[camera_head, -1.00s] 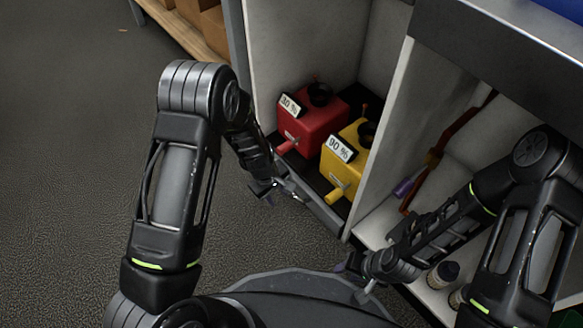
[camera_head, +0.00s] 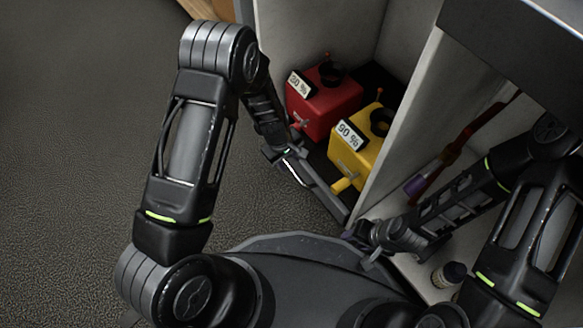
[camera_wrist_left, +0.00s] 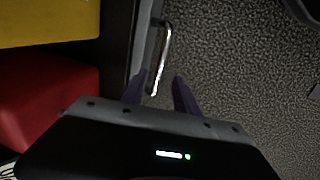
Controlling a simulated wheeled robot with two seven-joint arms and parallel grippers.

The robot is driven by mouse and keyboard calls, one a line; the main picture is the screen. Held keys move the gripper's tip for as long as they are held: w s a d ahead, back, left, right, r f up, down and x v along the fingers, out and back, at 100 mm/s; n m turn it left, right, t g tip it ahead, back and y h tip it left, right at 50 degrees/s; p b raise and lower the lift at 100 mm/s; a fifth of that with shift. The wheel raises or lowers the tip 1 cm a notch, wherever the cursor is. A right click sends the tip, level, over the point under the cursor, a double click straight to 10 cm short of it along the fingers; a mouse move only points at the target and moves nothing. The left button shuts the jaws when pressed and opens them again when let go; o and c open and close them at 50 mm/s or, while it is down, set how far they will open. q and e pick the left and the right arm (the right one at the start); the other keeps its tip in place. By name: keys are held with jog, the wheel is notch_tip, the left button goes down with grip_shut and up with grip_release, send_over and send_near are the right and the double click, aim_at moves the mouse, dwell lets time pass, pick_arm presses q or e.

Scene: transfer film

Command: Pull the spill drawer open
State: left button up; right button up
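The spill drawer is a dark tray with a grey front edge (camera_head: 327,199) low in the cabinet, holding a red container (camera_head: 322,105) and a yellow container (camera_head: 355,152). Its metal bar handle (camera_wrist_left: 166,48) shows in the left wrist view and as a bright line in the head view (camera_head: 294,174). My left gripper (camera_wrist_left: 159,85) is open, with one dark finger on each side of the handle's near end; contact cannot be told. In the head view my left gripper (camera_head: 283,157) is at the drawer front. My right gripper (camera_head: 360,236) is low beside the cabinet divider, its fingers unclear.
A pale divider (camera_head: 415,115) stands right of the drawer. Beyond it, a compartment holds a red and purple item (camera_head: 418,186) and a small dark-capped bottle (camera_head: 450,274). Open grey floor (camera_head: 80,150) lies to the left.

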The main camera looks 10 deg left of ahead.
aim_at(292, 170)
pick_arm(q)
jog(key=f, duration=0.2)
jog(key=f+b, duration=0.2)
jog(key=f, duration=0.1)
jog(key=shift+w+d+f, duration=0.3)
jog(key=shift+w+d, duration=0.05)
jog(key=shift+w, duration=0.05)
jog(key=shift+c, duration=0.6)
grip_shut()
dwell(0.4)
